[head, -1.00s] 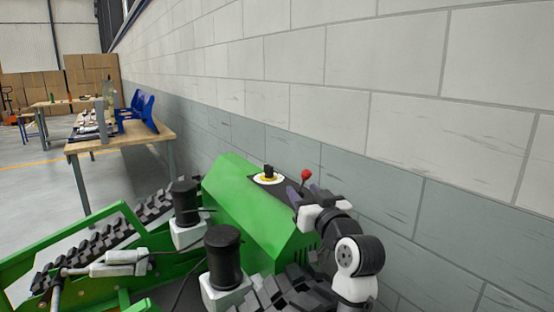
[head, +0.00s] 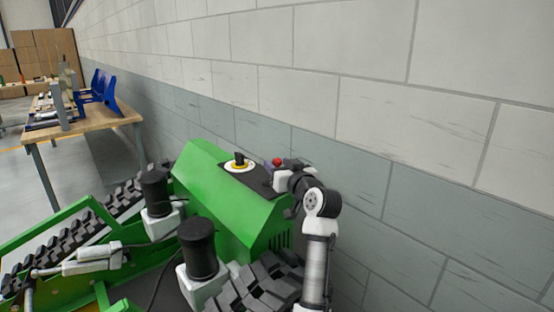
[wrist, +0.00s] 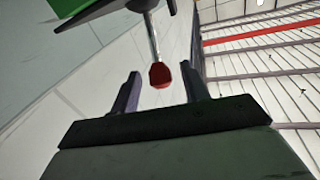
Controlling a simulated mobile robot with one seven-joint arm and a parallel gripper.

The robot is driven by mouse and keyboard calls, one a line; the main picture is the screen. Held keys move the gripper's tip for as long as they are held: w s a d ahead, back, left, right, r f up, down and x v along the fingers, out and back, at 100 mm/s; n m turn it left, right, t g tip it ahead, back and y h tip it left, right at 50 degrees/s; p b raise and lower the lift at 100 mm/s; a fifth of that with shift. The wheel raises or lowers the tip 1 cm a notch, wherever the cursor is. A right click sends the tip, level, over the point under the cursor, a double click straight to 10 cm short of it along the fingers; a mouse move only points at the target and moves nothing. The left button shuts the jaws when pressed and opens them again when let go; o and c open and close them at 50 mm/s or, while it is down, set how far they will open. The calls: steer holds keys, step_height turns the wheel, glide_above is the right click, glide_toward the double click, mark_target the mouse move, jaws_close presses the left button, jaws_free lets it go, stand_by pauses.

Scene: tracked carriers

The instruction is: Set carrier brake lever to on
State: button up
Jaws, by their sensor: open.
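The brake lever's red knob (head: 278,162) shows at the far right end of the dark panel on top of the green carrier (head: 222,205). In the wrist view the red knob (wrist: 160,75) sits on a metal rod that comes from the panel. My gripper (head: 272,168) is at the knob in the head view, where its fingertips are partly hidden. In the wrist view my gripper (wrist: 160,88) is open, with one finger on each side of the knob and a gap on both sides. The lever's base is partly out of view.
A round black knob on a yellow and white ring (head: 239,164) stands on the panel left of the lever. A block wall (head: 330,120) runs close behind the carrier. Black cylinders (head: 197,250) and a rubber track (head: 262,288) lie in front. A workbench (head: 100,120) stands at the left.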

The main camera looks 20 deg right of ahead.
steer(key=shift+w+a, duration=0.1)
steer(key=shift+w, duration=0.65)
jaws_close()
